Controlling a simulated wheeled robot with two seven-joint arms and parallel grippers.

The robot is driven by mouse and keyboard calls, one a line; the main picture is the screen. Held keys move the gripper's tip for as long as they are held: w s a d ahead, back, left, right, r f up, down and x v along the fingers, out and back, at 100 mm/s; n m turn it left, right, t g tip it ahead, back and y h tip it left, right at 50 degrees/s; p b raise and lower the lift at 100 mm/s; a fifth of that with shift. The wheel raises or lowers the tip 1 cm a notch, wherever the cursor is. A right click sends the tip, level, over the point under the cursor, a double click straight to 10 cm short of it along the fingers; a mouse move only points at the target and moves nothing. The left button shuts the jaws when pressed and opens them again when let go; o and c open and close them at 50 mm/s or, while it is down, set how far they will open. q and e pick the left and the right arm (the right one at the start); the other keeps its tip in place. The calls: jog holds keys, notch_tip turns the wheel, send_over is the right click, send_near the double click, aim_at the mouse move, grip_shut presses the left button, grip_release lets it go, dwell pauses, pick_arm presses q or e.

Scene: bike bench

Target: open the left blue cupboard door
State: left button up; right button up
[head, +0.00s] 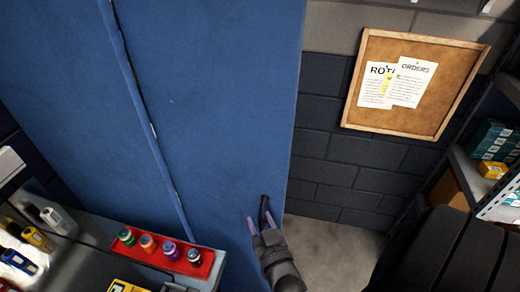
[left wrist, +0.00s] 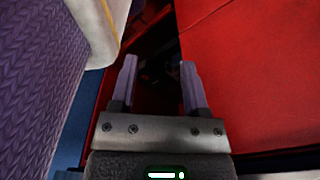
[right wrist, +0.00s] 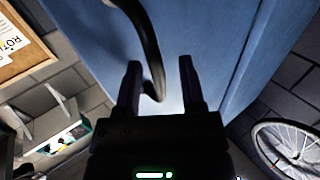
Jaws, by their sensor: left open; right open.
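The tall blue cupboard shows in the head view as two blue panels, one at the left (head: 60,70) and one at the right (head: 215,90), with a narrow seam between them. A black curved handle (head: 263,210) is near the lower right edge of the right panel, and it shows large in the right wrist view (right wrist: 149,45). My right gripper (head: 261,220) is open at the handle, whose end appears between its fingers. I cannot tell whether they touch. My left gripper (left wrist: 158,75) is open and empty beside red surfaces, outside the head view.
A red tray (head: 160,258) with several small bottles sits on the grey bench at lower left. A corkboard (head: 422,82) hangs on the brick wall. Shelves (head: 477,180) stand at the right. A bicycle wheel (right wrist: 292,145) shows in the right wrist view.

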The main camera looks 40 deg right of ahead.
jog(key=v, duration=1)
jog(key=shift+d, duration=0.1)
